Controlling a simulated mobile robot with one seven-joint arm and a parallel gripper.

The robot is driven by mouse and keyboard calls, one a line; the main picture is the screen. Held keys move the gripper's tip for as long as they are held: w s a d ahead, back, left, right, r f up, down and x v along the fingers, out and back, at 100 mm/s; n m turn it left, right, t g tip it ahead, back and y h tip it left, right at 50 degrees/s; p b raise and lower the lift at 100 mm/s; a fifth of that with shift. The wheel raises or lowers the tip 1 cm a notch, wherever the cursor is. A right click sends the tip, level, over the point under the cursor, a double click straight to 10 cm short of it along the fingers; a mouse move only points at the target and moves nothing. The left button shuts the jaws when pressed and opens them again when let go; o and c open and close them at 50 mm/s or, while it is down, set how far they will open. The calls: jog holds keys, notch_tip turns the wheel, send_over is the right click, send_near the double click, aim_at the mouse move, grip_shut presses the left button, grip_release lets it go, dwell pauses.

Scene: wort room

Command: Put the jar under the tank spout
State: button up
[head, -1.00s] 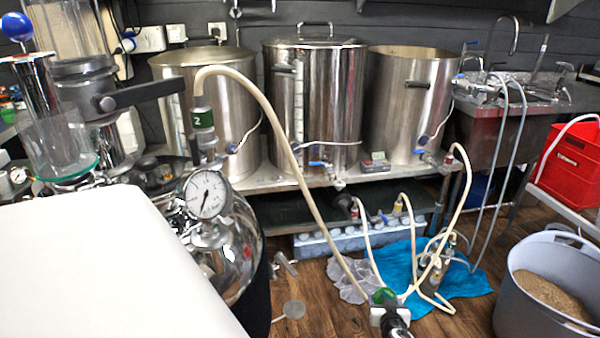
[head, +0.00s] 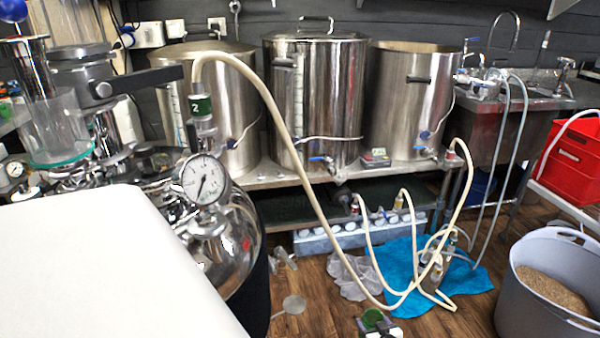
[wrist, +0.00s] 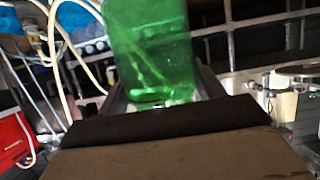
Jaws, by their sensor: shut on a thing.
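A translucent green jar (wrist: 150,50) fills the upper middle of the wrist view, between the fingers of my gripper (wrist: 160,100). My gripper is shut on it. Most of the jar and arm is out of that frame. Three steel tanks stand on the bench: left (head: 222,110), lidded middle (head: 315,100) and right (head: 408,100).
Pale hoses (head: 300,165) loop from the equipment at left down to the floor, in front of the bench (head: 270,178). A blue cloth (head: 400,262) lies on the floor. A grey tub of grain (head: 545,300) stands at right, a red crate (head: 575,160) behind it.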

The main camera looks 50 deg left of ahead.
jog(key=s+d+f+n+g+y+b, duration=0.1)
jog(key=s+d+f+n+g+b, duration=0.3)
jog(key=s+f, duration=0.7)
jog(key=s+d+f+n+g+b, duration=0.35)
jog(key=s+f, duration=0.55)
jog(key=f, duration=0.4)
jog(key=shift+g, duration=0.35)
jog(key=s+a+f+b, duration=0.1)
jog(key=a+b, duration=0.1)
jog(key=a, duration=0.3)
jog(key=a+f+b, duration=0.1)
jog(key=a+b, duration=0.2)
jog(key=a, duration=0.3)
jog(key=s+a+f+b, duration=0.1)
jog(key=a+b, duration=0.1)
jog(key=a, duration=0.4)
jog(key=shift+s+a, duration=0.1)
jog(key=shift+s, duration=0.2)
jog(key=shift+f+b, duration=0.25)
jog(key=shift+b, duration=0.15)
jog(key=o, duration=1.1)
